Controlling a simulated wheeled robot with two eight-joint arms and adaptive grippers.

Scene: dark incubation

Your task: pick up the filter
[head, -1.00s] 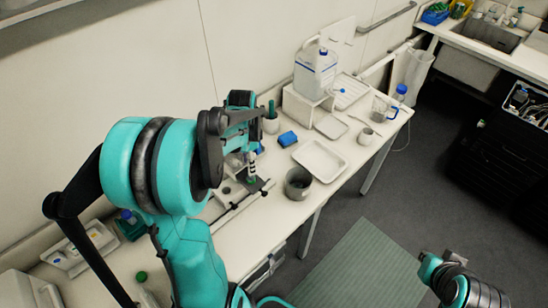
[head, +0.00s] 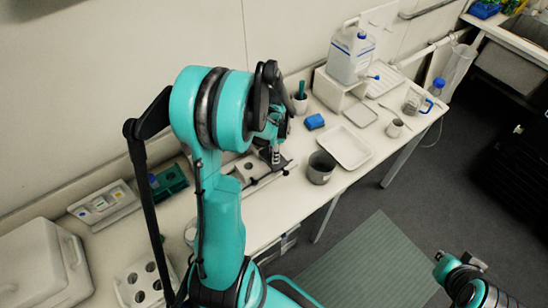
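My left gripper (head: 277,136) is above the bench, mostly hidden behind my own teal and black arm. I cannot tell whether its fingers are open or shut, or whether it holds anything. A small light-and-dark banded upright piece (head: 276,154) shows just below it, by a dark plate (head: 283,166) on the bench. I cannot tell whether this piece is the filter, and no other thing is clearly the filter. Part of my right arm shows at the lower right, over the floor; its gripper is not in view.
A white holed rack (head: 127,289) and a white lidded box (head: 38,258) are front left.

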